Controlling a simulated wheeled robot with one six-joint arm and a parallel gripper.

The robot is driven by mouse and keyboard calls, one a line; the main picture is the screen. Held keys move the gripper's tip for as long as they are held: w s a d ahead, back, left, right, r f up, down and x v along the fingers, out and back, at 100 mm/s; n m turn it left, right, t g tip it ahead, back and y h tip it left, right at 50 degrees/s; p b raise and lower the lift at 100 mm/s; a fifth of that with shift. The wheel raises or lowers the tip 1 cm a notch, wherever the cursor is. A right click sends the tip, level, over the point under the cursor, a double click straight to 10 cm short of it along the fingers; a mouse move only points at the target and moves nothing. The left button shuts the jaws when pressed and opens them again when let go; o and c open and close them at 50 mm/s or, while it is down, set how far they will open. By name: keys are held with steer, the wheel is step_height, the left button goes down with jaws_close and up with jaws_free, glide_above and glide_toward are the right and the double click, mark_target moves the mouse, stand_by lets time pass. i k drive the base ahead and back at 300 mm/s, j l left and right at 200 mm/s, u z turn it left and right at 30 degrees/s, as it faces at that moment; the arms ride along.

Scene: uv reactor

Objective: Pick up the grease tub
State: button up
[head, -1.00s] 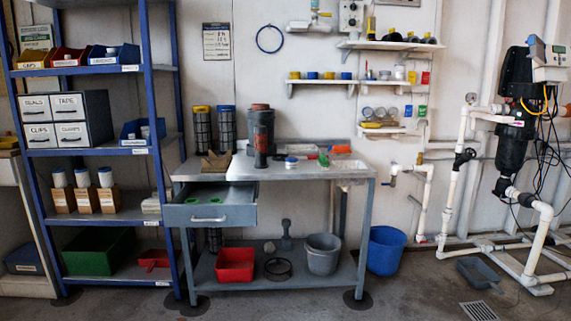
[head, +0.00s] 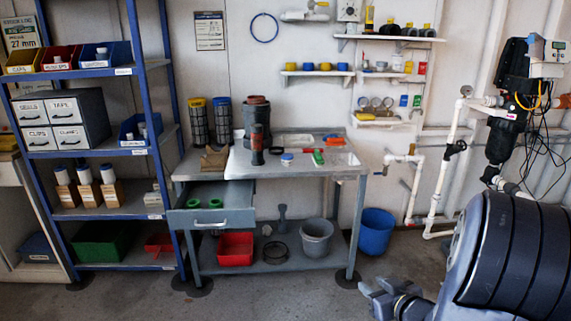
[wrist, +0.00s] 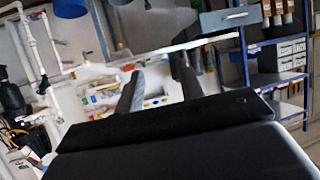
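A small white tub with a blue lid (head: 287,159), which looks like the grease tub, stands on the workbench top (head: 240,166). It is right of a dark upright cylinder (head: 257,145). My gripper (head: 378,292) is low at the lower right of the head view, in front of the bench and well away from the tub. In the wrist view my gripper (wrist: 155,82) has its two fingers apart with nothing between them. The tub is too small to make out in the wrist view.
The bench drawer (head: 212,217) is pulled open, with green rings inside. A red and green item (head: 318,157) lies beside the tub. A blue shelf rack (head: 140,110) stands left, a blue bucket (head: 375,232) right. The floor before the bench is clear.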

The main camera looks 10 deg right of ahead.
mark_target(287, 163)
steer(key=i+l, duration=0.1)
steer(key=i, duration=0.4)
steer(key=i+u, duration=0.1)
steer(key=i, duration=0.4)
steer(key=i+l, duration=0.2)
steer(key=i, duration=0.3)
steer(key=i+l+u, duration=0.1)
steer(key=i, duration=0.35)
steer(key=i+l+u, duration=0.1)
steer(key=i, duration=0.4)
steer(key=l, duration=0.1)
